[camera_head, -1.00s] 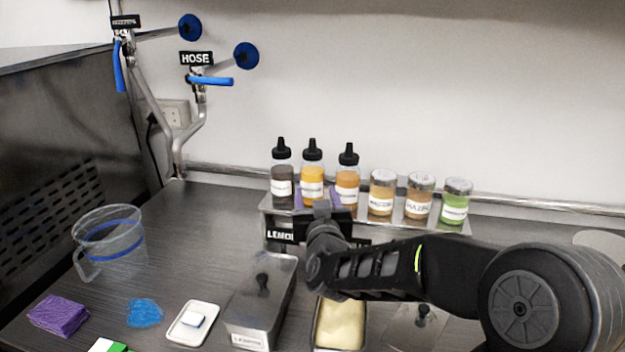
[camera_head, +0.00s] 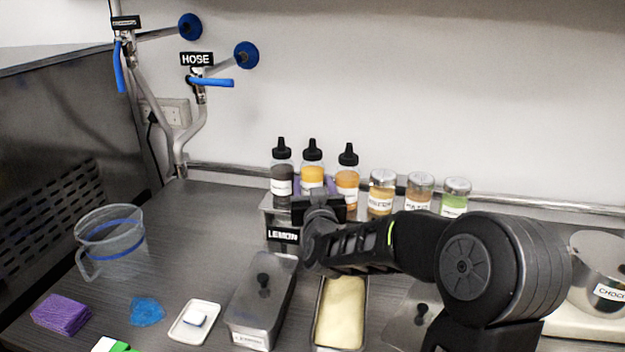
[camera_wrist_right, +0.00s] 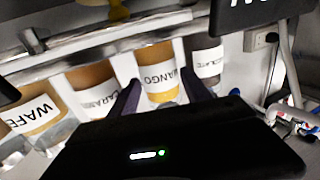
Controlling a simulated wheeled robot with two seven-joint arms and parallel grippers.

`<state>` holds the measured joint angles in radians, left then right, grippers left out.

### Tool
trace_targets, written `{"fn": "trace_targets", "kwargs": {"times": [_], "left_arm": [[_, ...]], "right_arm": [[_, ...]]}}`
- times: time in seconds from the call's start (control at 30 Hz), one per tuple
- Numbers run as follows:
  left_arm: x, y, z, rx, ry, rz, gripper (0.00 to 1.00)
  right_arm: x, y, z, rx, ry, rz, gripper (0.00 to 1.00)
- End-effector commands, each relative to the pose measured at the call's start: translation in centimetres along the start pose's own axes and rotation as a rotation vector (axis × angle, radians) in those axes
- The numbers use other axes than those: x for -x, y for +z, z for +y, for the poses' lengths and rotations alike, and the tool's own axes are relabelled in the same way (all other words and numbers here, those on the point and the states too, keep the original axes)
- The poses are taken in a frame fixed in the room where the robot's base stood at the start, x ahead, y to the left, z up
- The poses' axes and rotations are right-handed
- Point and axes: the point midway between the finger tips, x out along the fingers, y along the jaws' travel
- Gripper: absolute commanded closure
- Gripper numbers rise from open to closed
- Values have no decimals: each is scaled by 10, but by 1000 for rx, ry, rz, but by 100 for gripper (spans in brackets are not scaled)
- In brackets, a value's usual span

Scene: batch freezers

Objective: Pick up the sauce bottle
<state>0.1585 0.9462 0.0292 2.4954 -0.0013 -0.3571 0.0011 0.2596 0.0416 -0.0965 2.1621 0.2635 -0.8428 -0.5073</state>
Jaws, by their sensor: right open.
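Three sauce bottles with black nozzle caps stand on the rear rack: a dark chocolate one (camera_head: 281,176), a yellow mango one (camera_head: 312,172) and an orange caramel one (camera_head: 347,183). My right gripper (camera_head: 314,188) is at the mango bottle and hides its lower part in the head view. In the wrist view, the mango bottle (camera_wrist_right: 160,80) shows between the two open purple fingers of my right gripper (camera_wrist_right: 160,94). The chocolate bottle (camera_wrist_right: 207,60) and the caramel bottle (camera_wrist_right: 93,88) stand just outside the fingers. I cannot tell whether a finger touches a bottle. My left gripper is out of view.
Several lidded jars (camera_head: 381,194) stand right of the bottles on the same rack. A lidded metal pan (camera_head: 262,300) and a cream-filled pan (camera_head: 341,312) lie in front. A clear jug (camera_head: 110,243) stands left. Open counter lies between jug and rack.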

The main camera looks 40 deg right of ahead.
Motion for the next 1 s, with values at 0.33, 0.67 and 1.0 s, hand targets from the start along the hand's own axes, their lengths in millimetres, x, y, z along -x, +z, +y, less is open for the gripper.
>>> {"fn": "trace_targets", "kwargs": {"times": [0.33,0.67,1.0], "left_arm": [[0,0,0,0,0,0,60],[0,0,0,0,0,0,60],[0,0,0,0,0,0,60]], "right_arm": [[0,0,0,0,0,0,55],[0,0,0,0,0,0,82],[0,-2,0,0,0,3,90]]}}
